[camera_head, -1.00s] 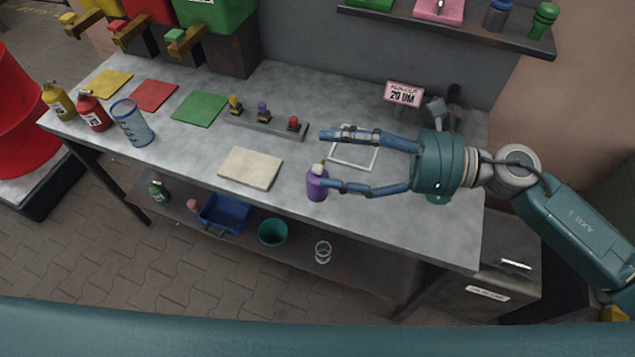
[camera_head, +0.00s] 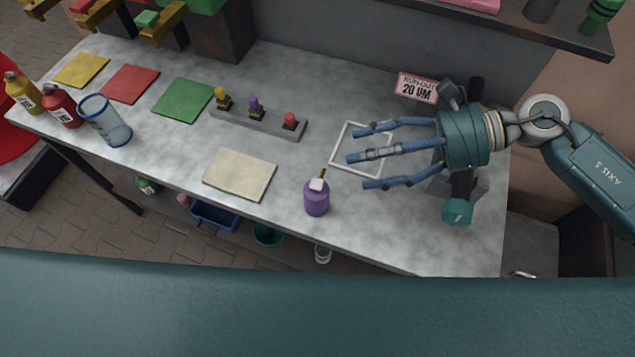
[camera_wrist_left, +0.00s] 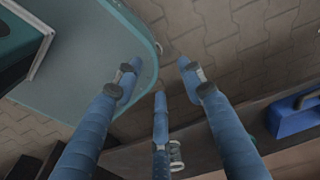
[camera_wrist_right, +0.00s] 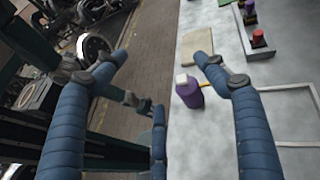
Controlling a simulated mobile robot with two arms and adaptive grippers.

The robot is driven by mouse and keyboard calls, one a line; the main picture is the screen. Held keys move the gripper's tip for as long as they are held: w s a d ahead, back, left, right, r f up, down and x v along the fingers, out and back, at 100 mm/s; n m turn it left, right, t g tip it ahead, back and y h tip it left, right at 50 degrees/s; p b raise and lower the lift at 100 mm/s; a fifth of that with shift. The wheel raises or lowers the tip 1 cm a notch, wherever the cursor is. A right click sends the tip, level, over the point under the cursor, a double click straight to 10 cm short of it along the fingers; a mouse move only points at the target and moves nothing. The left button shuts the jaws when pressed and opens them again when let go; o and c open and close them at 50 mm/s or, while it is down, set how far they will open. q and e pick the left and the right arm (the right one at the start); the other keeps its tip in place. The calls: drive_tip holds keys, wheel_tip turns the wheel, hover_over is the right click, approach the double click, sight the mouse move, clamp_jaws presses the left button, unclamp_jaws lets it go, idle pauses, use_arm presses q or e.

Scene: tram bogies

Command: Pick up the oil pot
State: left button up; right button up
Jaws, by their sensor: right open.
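A purple pot (camera_head: 317,198) with a pale cap and a thin brown spout, which looks like the oil pot, stands upright near the front edge of the bench. My right gripper (camera_head: 362,158) is open and empty, to the right of the pot and farther back, with its fingers apart from it. In the right wrist view the purple pot (camera_wrist_right: 189,92) shows between the spread fingers of my right gripper (camera_wrist_right: 160,72), beyond the tips. My left gripper (camera_wrist_left: 160,72) is open and empty in the left wrist view, over the floor and a teal surface.
A beige pad (camera_head: 240,174) lies left of the pot; a white square frame (camera_head: 360,170) lies behind it. A rack with coloured knobs (camera_head: 258,122), a blue wire-like cup (camera_head: 106,122) and red (camera_head: 62,106) and yellow (camera_head: 22,92) bottles stand farther left. A sign (camera_head: 416,87) stands behind my right gripper.

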wheel_tip(320, 180, down, 5)
drive_tip(key=b, duration=0.4)
use_arm(q)
drive_tip(key=s+f+b, duration=0.2)
drive_tip(key=s+f, duration=0.1)
drive_tip(key=f, duration=0.4)
use_arm(e)
drive_tip(key=p, duration=0.3)
approach(328, 199)
drive_tip(key=x, duration=0.3)
drive_tip(key=shift+f, duration=0.1)
drive_tip(key=shift+x, duration=0.9)
drive_tip(key=p+x, duration=0.2)
drive_tip(key=x, duration=0.3)
drive_tip(key=shift+a+f+p, duration=0.2)
drive_tip(key=shift+a+p, duration=0.1)
drive_tip(key=shift+a, duration=0.05)
use_arm(q)
drive_tip(key=r, duration=0.3)
drive_tip(key=w+r, duration=0.1)
drive_tip(key=r, duration=0.1)
drive_tip(key=shift+r, duration=0.25)
